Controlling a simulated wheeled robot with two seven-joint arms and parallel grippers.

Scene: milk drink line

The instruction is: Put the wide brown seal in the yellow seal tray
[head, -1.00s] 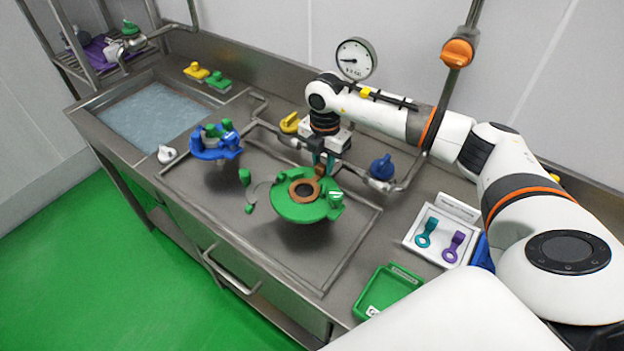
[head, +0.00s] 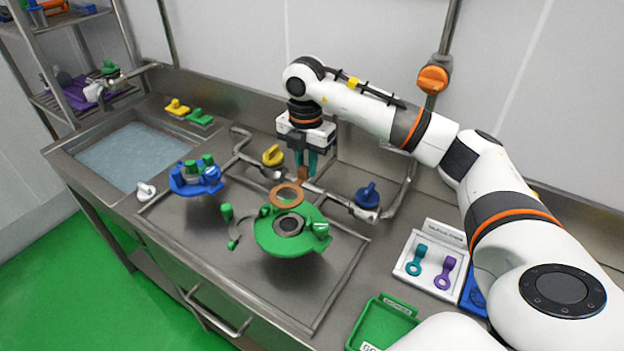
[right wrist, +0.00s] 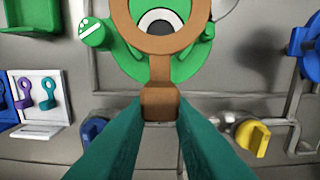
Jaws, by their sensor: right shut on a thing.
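The wide brown seal (head: 275,194) is a flat ring with a short tab. My right gripper (head: 306,170) is shut on the tab and holds the ring in the air, just behind and above the green valve body (head: 262,238). In the right wrist view the seal (right wrist: 160,72) reaches out beyond the teal fingers, with the green body beneath the ring. The body's dark round opening is uncovered in the head view. I cannot make out a yellow seal tray; a sliver of yellow (head: 535,195) shows behind my right arm. My left gripper is not in view.
A white tray (head: 404,270) with teal and purple seals stands at right, beside a partly hidden blue tray (head: 474,297). A green tray (head: 372,335) is at the front. Pipes with yellow (head: 273,156) and blue (head: 367,196) knobs run behind the green body.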

